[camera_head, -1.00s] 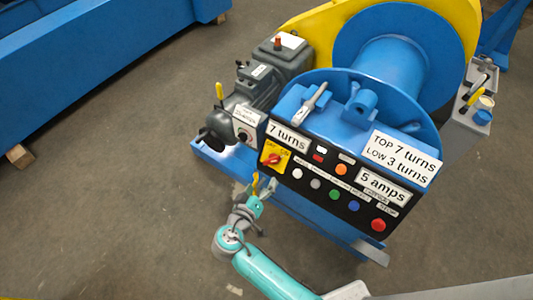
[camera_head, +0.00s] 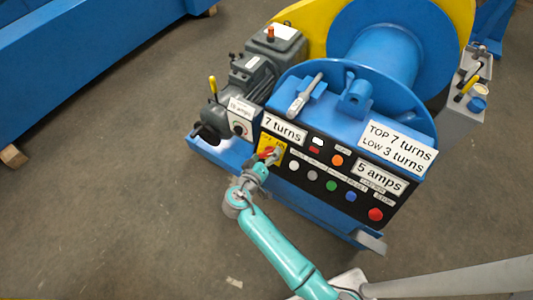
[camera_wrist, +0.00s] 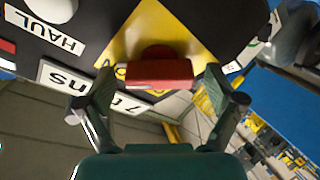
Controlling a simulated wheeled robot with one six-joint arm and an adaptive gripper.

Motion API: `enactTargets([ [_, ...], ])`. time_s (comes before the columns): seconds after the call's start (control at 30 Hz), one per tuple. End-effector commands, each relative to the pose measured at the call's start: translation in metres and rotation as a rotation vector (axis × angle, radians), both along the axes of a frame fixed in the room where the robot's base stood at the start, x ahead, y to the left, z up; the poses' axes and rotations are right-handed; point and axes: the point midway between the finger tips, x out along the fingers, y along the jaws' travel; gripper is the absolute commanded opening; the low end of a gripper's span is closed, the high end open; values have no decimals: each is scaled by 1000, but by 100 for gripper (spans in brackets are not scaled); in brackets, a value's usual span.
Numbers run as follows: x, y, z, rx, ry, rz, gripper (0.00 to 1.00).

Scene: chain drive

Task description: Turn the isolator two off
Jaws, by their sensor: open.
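A red rotary switch handle on a yellow plate (camera_head: 267,143) sits at the left end of the black control panel. No readable marking shows which isolator is number two. In the wrist view the red handle (camera_wrist: 158,73) lies crosswise in front of my gripper (camera_wrist: 158,82), on the yellow plate. One open finger stands on each side of it, with gaps still visible. In the head view my gripper (camera_head: 265,163) reaches up to the handle and covers part of it.
The black panel (camera_head: 322,173) carries several buttons, including a red one (camera_head: 376,214), right of the switch. A black knob on a white plate (camera_head: 238,127) is to the left, by the grey motor (camera_head: 262,72).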

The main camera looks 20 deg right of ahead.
Motion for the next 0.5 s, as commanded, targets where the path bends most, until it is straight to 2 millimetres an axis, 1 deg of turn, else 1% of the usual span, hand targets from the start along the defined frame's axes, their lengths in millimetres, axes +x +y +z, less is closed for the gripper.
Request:
enactTargets([
  [0.3,2,-2,-1,1,0,1,93],
  [0.33,2,-2,-1,1,0,1,90],
  [0.37,2,-2,-1,1,0,1,83],
  [0.4,2,-2,-1,1,0,1,73],
  [0.47,2,-2,-1,1,0,1,58],
  [0.5,2,-2,-1,1,0,1,48],
])
